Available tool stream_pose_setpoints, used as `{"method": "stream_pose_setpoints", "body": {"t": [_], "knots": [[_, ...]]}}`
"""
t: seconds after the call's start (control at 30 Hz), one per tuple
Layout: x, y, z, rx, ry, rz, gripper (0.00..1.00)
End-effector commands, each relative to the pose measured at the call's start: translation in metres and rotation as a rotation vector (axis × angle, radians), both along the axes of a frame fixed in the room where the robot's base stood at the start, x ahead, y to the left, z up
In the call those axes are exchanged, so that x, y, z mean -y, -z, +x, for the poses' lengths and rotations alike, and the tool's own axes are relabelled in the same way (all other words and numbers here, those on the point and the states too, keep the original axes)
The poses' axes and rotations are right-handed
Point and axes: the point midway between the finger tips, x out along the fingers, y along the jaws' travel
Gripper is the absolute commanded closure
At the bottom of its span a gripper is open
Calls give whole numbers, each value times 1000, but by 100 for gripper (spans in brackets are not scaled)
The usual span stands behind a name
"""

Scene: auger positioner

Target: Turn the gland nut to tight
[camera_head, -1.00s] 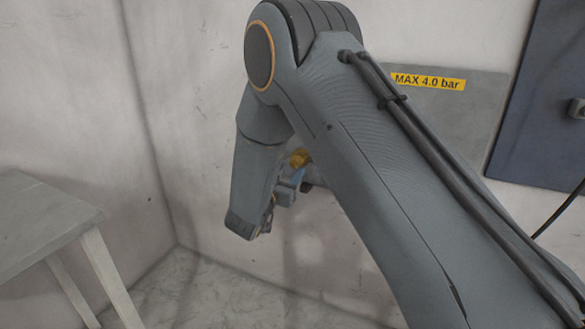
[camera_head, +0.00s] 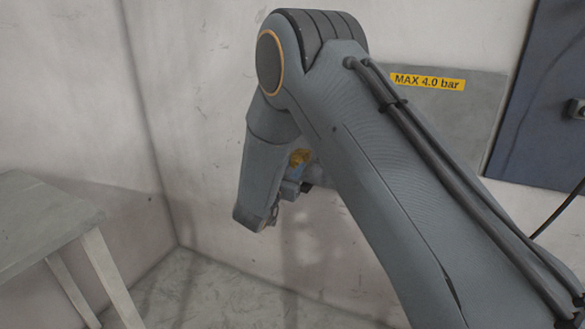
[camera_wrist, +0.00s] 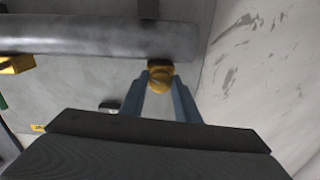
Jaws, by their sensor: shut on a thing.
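The gland nut appears to be the brass-yellow piece (camera_wrist: 161,78) on the underside of a grey pipe (camera_wrist: 110,38) in the wrist view, near the pipe's right end. My gripper (camera_wrist: 161,86) is shut on it, with one blue-grey finger on each side. In the head view a small part of the brass-yellow piece (camera_head: 299,157) shows between my arm links, and my gripper (camera_head: 297,180) is mostly hidden behind my arm. I cannot see any mark that tells how tight the nut is.
Another yellow part (camera_wrist: 17,65) sits on the pipe at the left. A grey wall plate (camera_head: 445,115) bears a yellow "MAX 4.0 bar" label (camera_head: 428,82). A dark blue panel (camera_head: 540,100) is at the right. A table (camera_head: 45,225) stands at the left, with free floor between.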

Motion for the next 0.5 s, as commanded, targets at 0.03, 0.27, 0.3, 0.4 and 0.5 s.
{"method": "stream_pose_setpoints", "body": {"t": [0.03,0.27,0.3,0.4,0.5], "knots": [[-1,-1,1,3,-3,3,93],[-1,-2,2,23,-3,51,93],[-1,-2,2,31,-4,69,93],[-2,-2,3,54,-3,123,93],[-2,-2,3,83,-4,196,93]]}}
